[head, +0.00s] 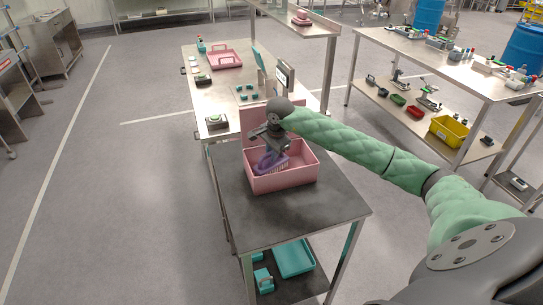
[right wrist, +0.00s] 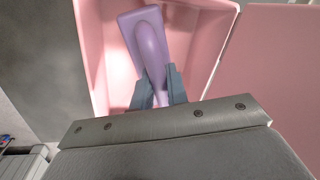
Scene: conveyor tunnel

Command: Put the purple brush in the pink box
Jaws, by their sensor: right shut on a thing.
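The pink box (head: 290,178) stands open on the dark-topped table, with its lid panel raised at the back. The purple brush (head: 266,162) is inside the outline of the box, near its left side, with its bristles to the right. My right gripper (head: 268,145) is above the box and shut on the brush. In the right wrist view the brush (right wrist: 148,45) lies between the two fingers (right wrist: 158,90), with the pink box (right wrist: 95,50) walls around it. Whether the brush touches the box floor cannot be told. My left gripper is not in view.
The dark tabletop (head: 315,212) is bare in front of the box. Behind it, a steel bench (head: 215,100) carries a pink tray (head: 224,60) and small devices. A teal tray (head: 294,258) is on the lower shelf. A table (head: 440,60) with tools stands right.

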